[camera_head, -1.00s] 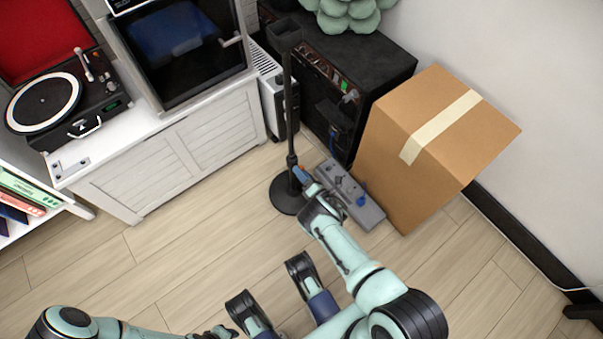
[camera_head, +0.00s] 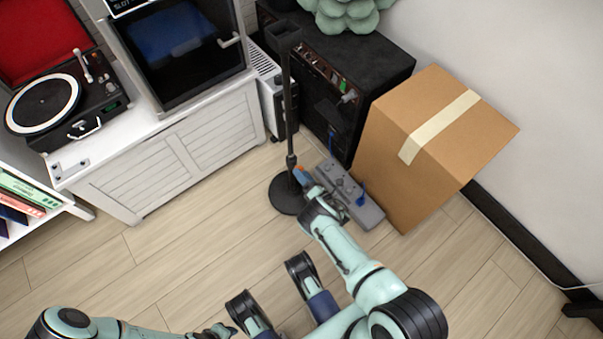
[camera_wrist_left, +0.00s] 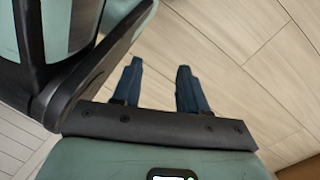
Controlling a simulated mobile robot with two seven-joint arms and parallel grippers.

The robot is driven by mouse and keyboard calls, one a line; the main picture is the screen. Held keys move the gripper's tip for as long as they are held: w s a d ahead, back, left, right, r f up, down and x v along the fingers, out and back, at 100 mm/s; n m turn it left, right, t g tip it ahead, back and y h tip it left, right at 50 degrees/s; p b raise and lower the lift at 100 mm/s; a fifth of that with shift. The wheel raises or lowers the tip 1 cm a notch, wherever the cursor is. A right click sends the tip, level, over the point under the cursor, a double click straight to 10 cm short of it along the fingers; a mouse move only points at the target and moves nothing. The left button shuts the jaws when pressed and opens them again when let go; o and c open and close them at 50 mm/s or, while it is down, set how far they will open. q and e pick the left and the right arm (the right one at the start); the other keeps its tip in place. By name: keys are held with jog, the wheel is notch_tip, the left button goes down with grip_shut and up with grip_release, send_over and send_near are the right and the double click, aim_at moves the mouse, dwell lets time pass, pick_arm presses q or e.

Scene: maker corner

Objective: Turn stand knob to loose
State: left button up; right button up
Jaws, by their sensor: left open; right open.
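The stand is a thin black pole (camera_head: 287,105) on a round black base (camera_head: 284,196), upright on the floor. A small orange knob (camera_head: 299,172) shows low on its pole, on the right side. My right gripper (camera_head: 304,182) is at the knob, its fingertips close around or beside it; whether they touch it I cannot tell. It is open. My left gripper (camera_head: 222,331) is low at the bottom edge, away from the stand. The left wrist view shows its two dark blue fingers (camera_wrist_left: 160,84) apart, with bare floor between them.
A grey pedal board (camera_head: 368,211) lies just right of my right gripper. A cardboard box (camera_head: 400,170) and black amplifier (camera_head: 375,70) stand behind it. A white cabinet (camera_head: 160,170) with a turntable (camera_head: 45,103) is at left. The floor in front is clear.

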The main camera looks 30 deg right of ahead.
pick_arm(q)
jog(key=w+d+r+t+p, duration=0.1)
jog(key=w+r+t+p, duration=0.1)
jog(key=w+r, duration=0.3)
jog(key=shift+w+r+t+p, duration=0.35)
jog(key=shift+w+p, duration=0.35)
jog(key=shift+w, duration=0.5)
pick_arm(e)
jog(key=s+d, duration=0.1)
jog(key=s, duration=1.1)
jog(key=shift+s, duration=0.15)
pick_arm(q)
jog(key=shift+f, duration=0.15)
pick_arm(e)
jog(key=shift+d, duration=0.1)
